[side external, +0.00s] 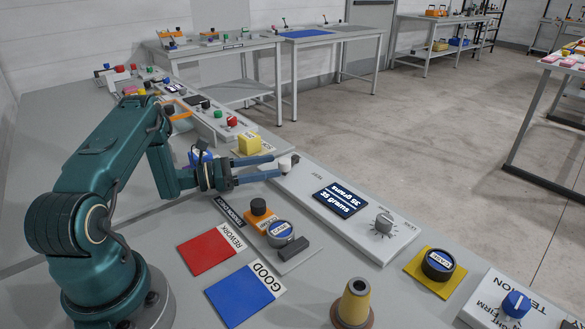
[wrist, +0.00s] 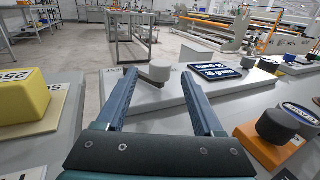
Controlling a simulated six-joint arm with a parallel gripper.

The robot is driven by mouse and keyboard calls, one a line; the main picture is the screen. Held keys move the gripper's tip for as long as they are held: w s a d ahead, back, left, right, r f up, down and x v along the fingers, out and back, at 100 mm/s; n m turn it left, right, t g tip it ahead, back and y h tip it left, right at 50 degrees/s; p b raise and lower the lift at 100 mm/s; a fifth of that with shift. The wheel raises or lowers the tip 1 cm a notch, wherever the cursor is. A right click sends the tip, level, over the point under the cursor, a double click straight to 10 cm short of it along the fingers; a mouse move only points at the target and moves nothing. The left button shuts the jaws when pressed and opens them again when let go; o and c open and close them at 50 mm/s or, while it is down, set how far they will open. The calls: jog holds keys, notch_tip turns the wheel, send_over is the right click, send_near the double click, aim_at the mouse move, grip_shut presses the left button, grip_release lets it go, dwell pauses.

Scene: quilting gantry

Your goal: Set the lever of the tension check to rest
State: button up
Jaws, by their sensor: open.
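The tension check is a long pale panel (side external: 345,222) with a dark display (side external: 340,201) reading "35 grams" and a grey dial (side external: 384,223). Its lever has a pale grey cylindrical knob (side external: 286,164) near the panel's far left end. In the wrist view the lever knob (wrist: 160,71) sits on a short dark arm and appears between the fingertips, with gaps on both sides. My gripper (side external: 277,165) is open and empty, its two blue fingers reaching toward the knob. They also show in the wrist view (wrist: 158,76). Whether the knob is inside or just beyond the tips is unclear.
A yellow block (side external: 249,144) stands behind the fingers. An orange base with a black knob (side external: 259,207) and a round gauge (side external: 280,232) are nearer. Red (side external: 205,252) and blue (side external: 240,298) pads lie in front.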

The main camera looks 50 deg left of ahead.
aim_at(297, 174)
jog(key=x, duration=0.8)
grip_shut()
dwell(1.3)
